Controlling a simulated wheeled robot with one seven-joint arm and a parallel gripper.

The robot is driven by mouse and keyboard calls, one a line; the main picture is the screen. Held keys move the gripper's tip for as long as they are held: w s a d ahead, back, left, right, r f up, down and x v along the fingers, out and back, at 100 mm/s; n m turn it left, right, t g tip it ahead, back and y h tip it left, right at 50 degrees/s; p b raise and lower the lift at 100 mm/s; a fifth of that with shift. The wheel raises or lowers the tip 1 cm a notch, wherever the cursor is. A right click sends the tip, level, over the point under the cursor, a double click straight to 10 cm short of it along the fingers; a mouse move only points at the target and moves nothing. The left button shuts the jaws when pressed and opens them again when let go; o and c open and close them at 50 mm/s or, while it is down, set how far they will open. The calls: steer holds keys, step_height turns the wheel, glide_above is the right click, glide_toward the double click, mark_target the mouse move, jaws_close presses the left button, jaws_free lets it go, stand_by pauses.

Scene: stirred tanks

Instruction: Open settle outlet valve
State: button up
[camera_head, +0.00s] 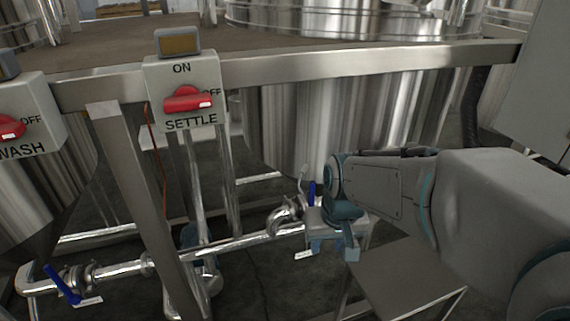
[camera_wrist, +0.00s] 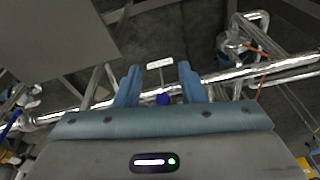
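A blue valve handle (camera_head: 311,192) stands roughly upright on the steel pipe below the SETTLE switch's tank, right beside my gripper. I take it to be the settle outlet valve. My gripper (camera_head: 333,248) is low by the pipe, pointing down. In the wrist view my gripper (camera_wrist: 160,78) is open, with its two blue fingers apart. A small blue piece of the handle (camera_wrist: 162,99) shows between the fingers near the palm. Contact cannot be told. My gripper and wrist hide most of the valve body in the head view.
The SETTLE switch box (camera_head: 186,95) with a red knob hangs on the steel frame (camera_head: 300,64); a WASH box (camera_head: 22,118) is left. Another blue-handled valve (camera_head: 62,283) sits lower left. A pump (camera_head: 203,272) and frame legs stand left of my gripper.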

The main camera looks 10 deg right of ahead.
step_height(320, 180, up, 5)
steer(key=t+p, duration=0.2)
steer(key=p, duration=0.1)
glide_above(311, 194)
steer(key=s, duration=0.2)
steer(key=shift+d, duration=0.2)
steer(key=shift+w+f, duration=0.2)
steer(key=shift+w, duration=0.15)
steer(key=b+x, duration=0.3)
steer(key=x, duration=0.4)
steer(key=shift+w+d+b, duration=0.15)
steer(key=shift+b, duration=0.2)
jaws_close()
